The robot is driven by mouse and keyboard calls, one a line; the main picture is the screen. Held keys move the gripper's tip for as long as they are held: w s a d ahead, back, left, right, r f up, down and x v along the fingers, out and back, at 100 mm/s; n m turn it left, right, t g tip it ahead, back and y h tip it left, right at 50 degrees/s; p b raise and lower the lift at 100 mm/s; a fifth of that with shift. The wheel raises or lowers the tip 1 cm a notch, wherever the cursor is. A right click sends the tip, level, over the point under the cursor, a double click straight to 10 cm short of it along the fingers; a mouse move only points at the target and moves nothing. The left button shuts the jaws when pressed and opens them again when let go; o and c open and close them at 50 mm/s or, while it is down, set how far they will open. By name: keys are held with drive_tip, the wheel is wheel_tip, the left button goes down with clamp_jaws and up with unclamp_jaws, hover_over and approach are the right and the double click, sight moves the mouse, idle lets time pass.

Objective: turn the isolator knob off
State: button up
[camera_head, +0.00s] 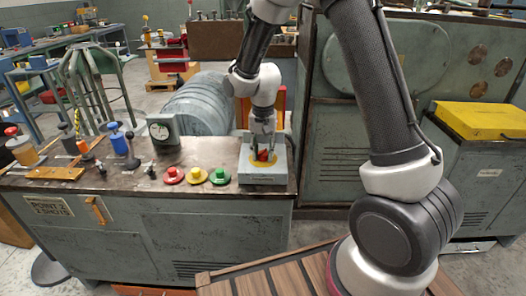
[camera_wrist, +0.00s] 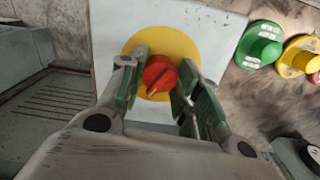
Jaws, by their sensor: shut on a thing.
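The isolator knob is a red rotary knob (camera_wrist: 160,76) on a yellow round plate (camera_wrist: 205,50), set on a light grey box (camera_head: 262,179). In the head view the knob (camera_head: 263,155) is partly hidden by my gripper (camera_head: 263,146), which reaches down over it from above. In the wrist view my gripper (camera_wrist: 158,84) has one finger on each side of the knob and is shut on it. The knob's raised grip bar sits at a slant between the fingers. The exact contact of the fingertips is hard to see.
Red (camera_head: 173,175), yellow (camera_head: 196,175) and green (camera_head: 219,176) push buttons sit left of the box on the bench top (camera_head: 130,190). A gauge (camera_head: 163,131) stands behind them. Several tools and bottles crowd the left end. A large green machine (camera_head: 330,150) stands to the right.

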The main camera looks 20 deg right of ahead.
sight(263, 150)
drive_tip(key=n, duration=1)
drive_tip(key=shift+n, duration=2.3)
drive_tip(key=o, duration=1.1)
wheel_tip(263, 150, up, 12)
